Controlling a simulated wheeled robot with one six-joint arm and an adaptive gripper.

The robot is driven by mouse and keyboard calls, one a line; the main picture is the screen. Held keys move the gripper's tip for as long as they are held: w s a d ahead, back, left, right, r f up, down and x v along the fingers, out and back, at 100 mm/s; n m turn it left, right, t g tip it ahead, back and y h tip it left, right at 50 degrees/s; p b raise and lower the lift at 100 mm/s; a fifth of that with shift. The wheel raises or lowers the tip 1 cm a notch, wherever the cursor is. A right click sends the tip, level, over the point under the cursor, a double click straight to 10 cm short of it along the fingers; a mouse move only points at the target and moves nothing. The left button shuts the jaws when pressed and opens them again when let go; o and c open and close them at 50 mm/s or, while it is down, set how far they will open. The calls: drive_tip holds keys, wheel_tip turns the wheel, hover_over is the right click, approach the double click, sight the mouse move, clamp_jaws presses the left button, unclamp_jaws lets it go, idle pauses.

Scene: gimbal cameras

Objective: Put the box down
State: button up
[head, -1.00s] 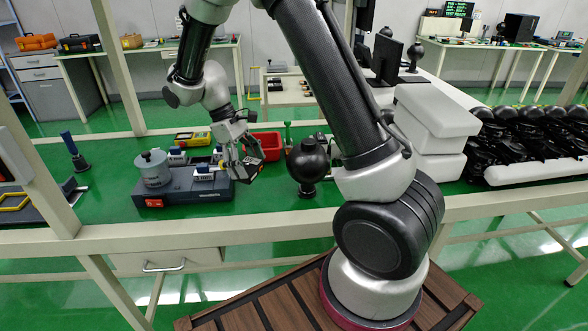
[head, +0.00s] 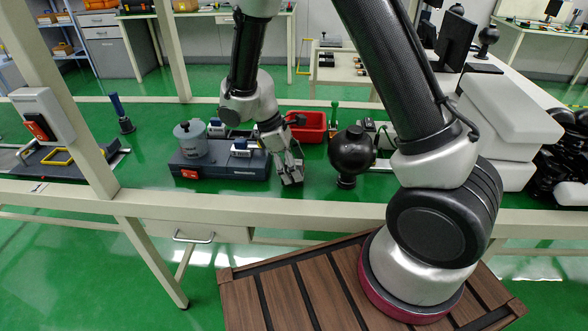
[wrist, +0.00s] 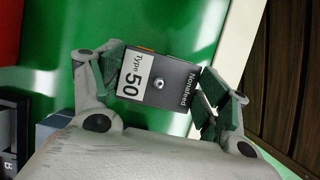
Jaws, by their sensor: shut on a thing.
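The box is dark grey, with a white label reading "Type 50" and a round metal stud. In the wrist view the box (wrist: 172,84) sits between my two fingers, with green table surface behind it. My gripper (head: 290,171) is shut on it and points down over the green table (head: 230,191), just right of the blue-grey device and near the front edge. In the head view the box is largely lost among the fingers. I cannot tell whether its underside touches the table.
The blue-grey device (head: 222,169) stands close left of my gripper, with a grey pot (head: 190,142) on it. A red bin (head: 308,127) is behind. A black ball-shaped object (head: 351,152) stands to the right. Bare green surface lies between the gripper and the pale front edge.

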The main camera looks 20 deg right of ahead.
drive_tip(key=shift+f, duration=0.8)
drive_tip(key=shift+f, duration=0.1)
drive_tip(key=o, duration=1.1)
